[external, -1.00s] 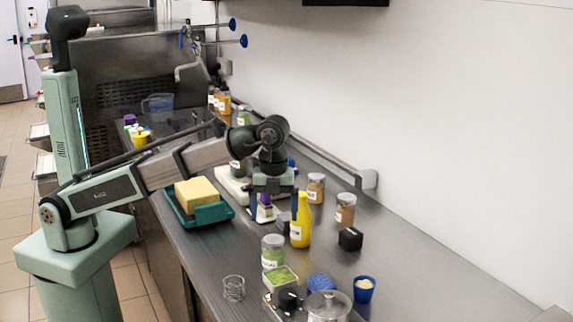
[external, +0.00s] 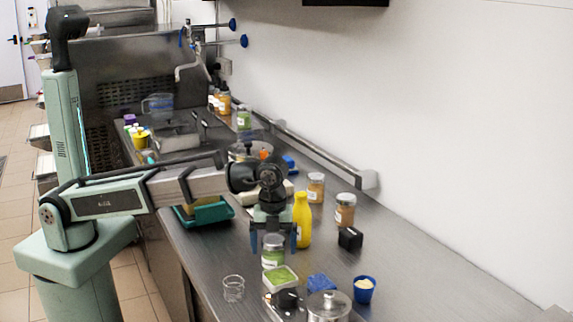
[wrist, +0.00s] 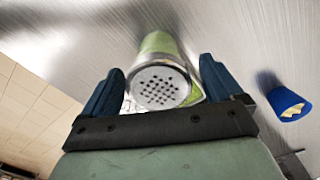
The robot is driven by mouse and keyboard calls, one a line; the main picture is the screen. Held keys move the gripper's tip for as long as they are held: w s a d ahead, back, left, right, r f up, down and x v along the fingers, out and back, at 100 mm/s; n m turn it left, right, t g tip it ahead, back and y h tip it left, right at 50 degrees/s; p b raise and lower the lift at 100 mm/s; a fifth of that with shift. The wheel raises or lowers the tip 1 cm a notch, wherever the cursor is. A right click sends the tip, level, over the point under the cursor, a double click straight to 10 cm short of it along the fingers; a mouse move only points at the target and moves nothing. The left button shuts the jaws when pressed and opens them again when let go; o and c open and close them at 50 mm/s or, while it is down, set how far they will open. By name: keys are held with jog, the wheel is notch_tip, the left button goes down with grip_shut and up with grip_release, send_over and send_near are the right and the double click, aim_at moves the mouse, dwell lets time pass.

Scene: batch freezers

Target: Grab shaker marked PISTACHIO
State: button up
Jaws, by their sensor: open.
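A shaker with green contents, a perforated metal lid and a pale label (external: 272,259) stands upright on the steel counter. The label's text is too small to read. My gripper (external: 273,246) is above it, pointing down, with its two blue fingers on either side of the shaker's top. In the wrist view the shaker's holed lid (wrist: 160,87) lies between the open fingers of my gripper (wrist: 157,82), with a gap visible on both sides. The fingers do not appear closed on it.
A yellow bottle (external: 303,222) stands close behind right. A green-filled tub (external: 280,279), a wire-like glass (external: 233,288), a blue sponge (external: 321,284), a metal pot (external: 328,306) and a blue cup (external: 364,290) are in front. Two tan shakers (external: 315,188) (external: 345,211) and a black box (external: 350,238) stand right.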

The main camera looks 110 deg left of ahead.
jog(key=shift+f, duration=1.45)
jog(key=c, duration=1.2)
jog(key=shift+o, duration=0.2)
jog(key=shift+r, duration=0.1)
